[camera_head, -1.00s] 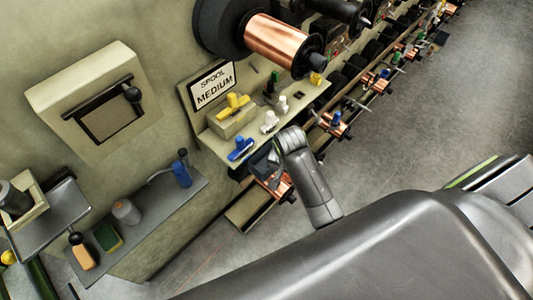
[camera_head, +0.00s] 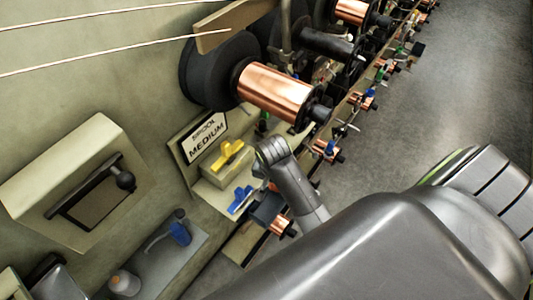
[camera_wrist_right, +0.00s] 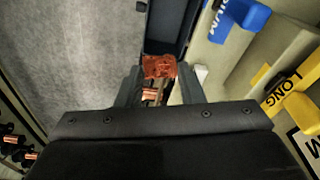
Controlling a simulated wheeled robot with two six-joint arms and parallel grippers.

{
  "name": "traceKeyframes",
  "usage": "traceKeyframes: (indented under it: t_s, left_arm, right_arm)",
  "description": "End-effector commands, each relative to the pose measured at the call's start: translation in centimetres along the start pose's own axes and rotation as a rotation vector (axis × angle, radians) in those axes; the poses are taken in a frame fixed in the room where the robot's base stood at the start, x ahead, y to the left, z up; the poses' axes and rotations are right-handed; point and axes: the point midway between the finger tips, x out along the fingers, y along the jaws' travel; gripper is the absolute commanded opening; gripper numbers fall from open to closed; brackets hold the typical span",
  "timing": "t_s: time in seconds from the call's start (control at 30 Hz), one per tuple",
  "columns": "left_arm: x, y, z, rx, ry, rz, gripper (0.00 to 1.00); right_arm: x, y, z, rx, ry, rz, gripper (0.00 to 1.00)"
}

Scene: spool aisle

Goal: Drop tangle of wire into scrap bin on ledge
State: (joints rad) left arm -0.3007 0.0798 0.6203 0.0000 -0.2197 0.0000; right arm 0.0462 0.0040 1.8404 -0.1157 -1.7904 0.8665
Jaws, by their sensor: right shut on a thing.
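The tangle of wire (camera_wrist_right: 160,67) is a small reddish-copper clump between the fingertips of my right gripper (camera_wrist_right: 161,76) in the right wrist view. That gripper is shut on it. The scrap bin (camera_wrist_right: 168,27) is an open dark blue-grey box just beyond the tangle at the top of that view. In the head view the bin (camera_head: 267,208) sits at the near end of the ledge (camera_head: 214,196), to the right of a blue clip. My right arm's bent wrist is above it and hides most of the gripper there. My left gripper is not in view.
A large copper spool (camera_head: 272,92) juts out above. Open floor (camera_head: 440,80) is at the right.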

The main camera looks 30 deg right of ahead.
Motion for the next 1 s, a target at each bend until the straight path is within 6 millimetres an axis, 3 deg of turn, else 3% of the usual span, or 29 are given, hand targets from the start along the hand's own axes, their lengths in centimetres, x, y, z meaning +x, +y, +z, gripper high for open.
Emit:
traceKeyframes:
  t_s: [0.17, 0.4, 0.6, 0.77, 0.8, 1.0]
  left_arm:
    - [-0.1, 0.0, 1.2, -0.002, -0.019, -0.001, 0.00]
    - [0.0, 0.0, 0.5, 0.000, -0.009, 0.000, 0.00]
    - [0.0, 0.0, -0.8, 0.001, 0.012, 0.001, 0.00]
    - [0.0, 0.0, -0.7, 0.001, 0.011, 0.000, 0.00]
    - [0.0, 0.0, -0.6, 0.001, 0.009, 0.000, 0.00]
    - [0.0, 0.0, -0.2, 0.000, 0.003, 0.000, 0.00]
  right_arm:
    - [2.2, 0.0, 0.4, 0.000, -0.002, 0.002, 0.13]
    - [4.3, 0.0, 0.7, 0.000, -0.001, 0.001, 0.13]
    - [4.8, 0.0, 0.7, 0.001, 0.000, -0.001, 0.13]
    - [4.8, 0.0, 0.7, 0.000, 0.000, -0.001, 0.13]
    - [4.8, 0.0, 0.7, 0.000, 0.000, -0.001, 0.37]
    - [4.8, 0.0, 0.7, 0.000, 0.000, -0.001, 0.60]
